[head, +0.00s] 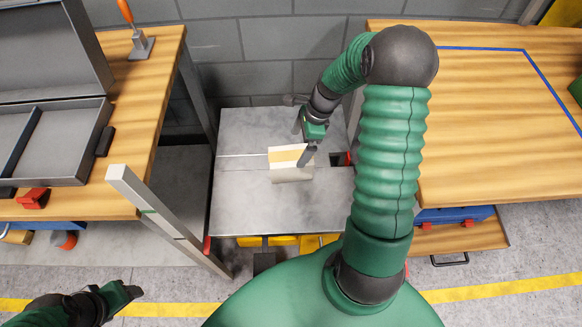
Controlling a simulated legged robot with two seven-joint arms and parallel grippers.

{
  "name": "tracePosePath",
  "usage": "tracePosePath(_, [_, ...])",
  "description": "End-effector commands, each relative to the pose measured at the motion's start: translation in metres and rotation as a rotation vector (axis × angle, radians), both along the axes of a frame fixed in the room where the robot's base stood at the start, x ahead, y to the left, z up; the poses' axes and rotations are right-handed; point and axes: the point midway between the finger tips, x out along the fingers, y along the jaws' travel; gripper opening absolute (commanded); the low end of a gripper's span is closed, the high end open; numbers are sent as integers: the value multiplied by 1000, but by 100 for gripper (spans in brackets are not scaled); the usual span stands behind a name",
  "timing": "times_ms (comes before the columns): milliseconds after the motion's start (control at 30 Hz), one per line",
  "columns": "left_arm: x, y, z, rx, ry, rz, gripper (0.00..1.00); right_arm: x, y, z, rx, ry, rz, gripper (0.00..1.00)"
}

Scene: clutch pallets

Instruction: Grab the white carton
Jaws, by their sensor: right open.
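The white carton (292,174), with a yellow-orange patch on its top, sits on a grey metal table (240,205) between two wooden benches. My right gripper (307,153) is at the carton's right end, with a dark finger over its top right edge. The gripper is open; whether it touches the carton cannot be told. The far finger is partly hidden. My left gripper (122,292) is low at the left, over the floor and far from the carton; its jaws are too small to read.
The left wooden bench (150,90) holds an open grey case (60,160), and a clamp with an orange handle (127,12). The right wooden bench (480,130) has blue tape lines. A grey block wall (260,50) closes the back. The grey table's left part is clear.

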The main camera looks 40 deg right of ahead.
Motion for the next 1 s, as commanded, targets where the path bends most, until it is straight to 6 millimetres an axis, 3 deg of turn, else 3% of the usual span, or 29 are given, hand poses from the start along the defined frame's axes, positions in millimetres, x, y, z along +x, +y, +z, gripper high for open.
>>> tracePosePath(33, [0,0,-9,0,0,0,62,2,4,-18,3,2,2,100])
tracePosePath(133, [0,0,-16,0,0,1,62,6,8,-40,3,1,1,100])
tracePosePath(367, [0,0,-23,0,0,0,62,11,14,-61,1,-2,3,100])
tracePosePath(600, [0,0,-44,0,0,0,62,21,26,-100,1,0,4,100])
tracePosePath(867, [0,0,-42,0,0,0,62,22,27,-103,-1,-1,3,99])
tracePosePath(1000, [0,0,-42,0,0,0,62,22,27,-103,-1,-1,3,80])
